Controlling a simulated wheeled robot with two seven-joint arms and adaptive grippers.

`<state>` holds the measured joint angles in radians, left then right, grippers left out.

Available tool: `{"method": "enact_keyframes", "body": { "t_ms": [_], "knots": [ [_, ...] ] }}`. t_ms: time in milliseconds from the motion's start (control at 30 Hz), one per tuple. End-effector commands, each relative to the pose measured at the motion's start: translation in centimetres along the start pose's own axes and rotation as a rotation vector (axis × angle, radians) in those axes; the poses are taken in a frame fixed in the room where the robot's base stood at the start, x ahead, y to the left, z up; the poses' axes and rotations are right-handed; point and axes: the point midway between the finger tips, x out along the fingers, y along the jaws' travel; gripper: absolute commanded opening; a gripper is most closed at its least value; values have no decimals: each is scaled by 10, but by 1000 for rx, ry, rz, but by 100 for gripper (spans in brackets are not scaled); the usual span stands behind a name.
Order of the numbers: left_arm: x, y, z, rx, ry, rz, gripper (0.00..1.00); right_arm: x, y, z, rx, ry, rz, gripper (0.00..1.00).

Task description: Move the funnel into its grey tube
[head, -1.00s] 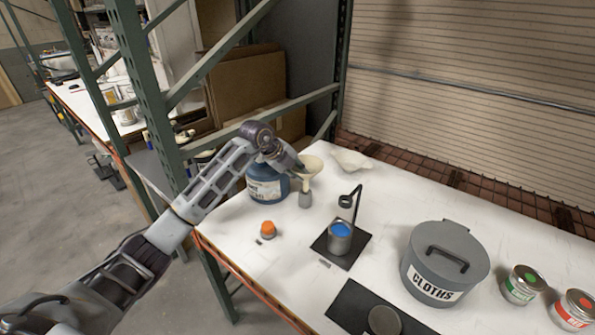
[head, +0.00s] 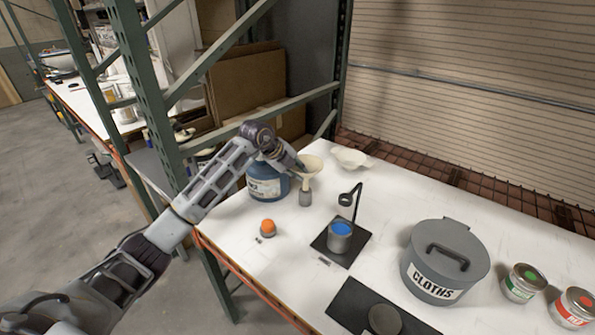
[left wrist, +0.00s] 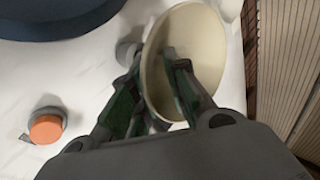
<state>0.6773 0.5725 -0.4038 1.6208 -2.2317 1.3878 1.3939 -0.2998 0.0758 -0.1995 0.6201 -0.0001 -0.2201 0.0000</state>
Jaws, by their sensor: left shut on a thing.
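The cream funnel (head: 310,166) is upright at the back left of the table, wide mouth up, in the grip of my left gripper (head: 300,167). In the left wrist view the funnel (left wrist: 207,50) fills the middle, with a finger of my left gripper (left wrist: 155,88) inside its mouth and the other outside its wall. The grey tube (head: 305,199) stands upright right under the funnel's stem; I cannot tell whether the stem tip is inside it. The tube shows partly in the left wrist view (left wrist: 128,50), left of the funnel's rim. My right gripper is out of view.
A blue tub (head: 265,187) stands close left of the tube, and a pale bowl (head: 350,159) behind right. An orange-topped piece (head: 268,227), a blue-filled can (head: 340,238) on a black mat and a grey CLOTHS bin (head: 445,262) are nearer. A green rack post (head: 155,100) rises near my arm.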

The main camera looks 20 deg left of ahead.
Motion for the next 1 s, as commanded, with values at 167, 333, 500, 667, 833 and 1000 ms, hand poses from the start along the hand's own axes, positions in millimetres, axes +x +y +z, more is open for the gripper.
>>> {"method": "enact_keyframes", "body": {
  "t_ms": [167,333,500,667,833,1000],
  "knots": [
    [3,2,0,0,0,0,0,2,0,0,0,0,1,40],
    [5,4,0,0,0,0,0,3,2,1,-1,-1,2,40],
    [7,5,0,0,0,0,0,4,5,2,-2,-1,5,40],
    [8,7,0,0,0,0,0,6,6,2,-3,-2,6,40],
    [11,8,0,0,0,1,0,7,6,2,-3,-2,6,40],
    [13,10,0,0,0,1,0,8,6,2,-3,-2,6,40]
  ]
}}
